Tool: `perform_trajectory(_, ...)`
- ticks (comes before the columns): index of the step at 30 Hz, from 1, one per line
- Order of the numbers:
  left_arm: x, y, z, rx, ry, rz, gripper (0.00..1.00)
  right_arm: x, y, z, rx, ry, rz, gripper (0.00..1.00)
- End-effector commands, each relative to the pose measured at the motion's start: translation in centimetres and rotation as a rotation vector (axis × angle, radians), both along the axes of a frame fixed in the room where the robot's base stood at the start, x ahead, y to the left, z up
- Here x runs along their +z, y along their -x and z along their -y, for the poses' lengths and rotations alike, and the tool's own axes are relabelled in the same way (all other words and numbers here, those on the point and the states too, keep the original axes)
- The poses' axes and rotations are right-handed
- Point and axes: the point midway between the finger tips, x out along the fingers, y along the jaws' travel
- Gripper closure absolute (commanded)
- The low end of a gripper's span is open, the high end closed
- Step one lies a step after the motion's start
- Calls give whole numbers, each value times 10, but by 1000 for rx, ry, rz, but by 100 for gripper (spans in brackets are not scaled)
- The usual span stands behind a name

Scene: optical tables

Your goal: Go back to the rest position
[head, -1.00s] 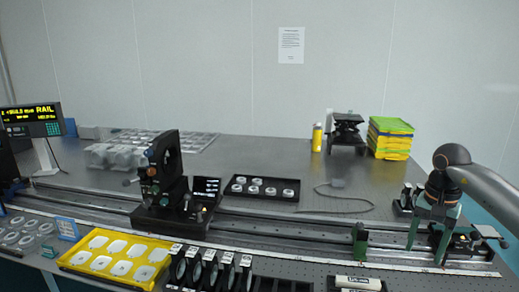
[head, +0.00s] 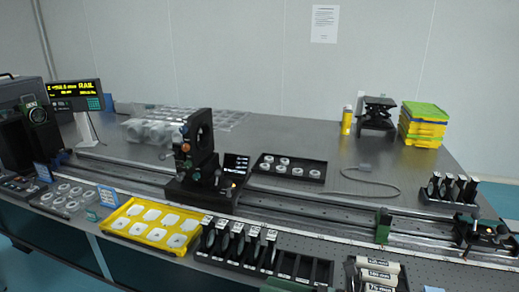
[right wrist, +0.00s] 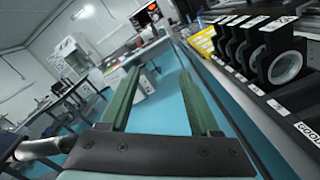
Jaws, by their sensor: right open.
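My right gripper (right wrist: 157,66) shows in the right wrist view, with two green fingers on a dark palm. The fingers are apart and nothing is between them. It points along the table's front side, over the blue floor and away from the rail. In the head view no clear part of my right arm shows. My left gripper is in neither view now.
The optical table (head: 300,135) carries a long rail with a black mount (head: 200,160). A yellow tray (head: 150,222) and a black lens rack (head: 235,245) line its front edge; the rack (right wrist: 265,50) is close right of the gripper. Blue floor (right wrist: 160,95) lies clear below.

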Motion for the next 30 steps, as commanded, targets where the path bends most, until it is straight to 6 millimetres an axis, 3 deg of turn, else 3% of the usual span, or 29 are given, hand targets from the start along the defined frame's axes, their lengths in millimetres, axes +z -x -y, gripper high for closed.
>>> perform_trajectory(5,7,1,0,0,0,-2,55,-16,4,15,-279,-438,-551,37)
perform_trajectory(10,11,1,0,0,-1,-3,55,-68,21,55,-554,-851,-1083,37)
perform_trajectory(14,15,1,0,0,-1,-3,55,-124,60,89,-782,-1174,-1473,37)
perform_trajectory(18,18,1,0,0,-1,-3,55,-178,118,114,-1011,-1488,-1803,37)
perform_trajectory(21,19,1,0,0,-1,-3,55,-202,156,124,-1137,-1654,-1953,37)
perform_trajectory(24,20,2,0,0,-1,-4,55,-215,179,128,-1214,-1756,-2034,37)
perform_trajectory(30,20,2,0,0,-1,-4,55,-220,189,130,-1245,-1796,-2065,37)
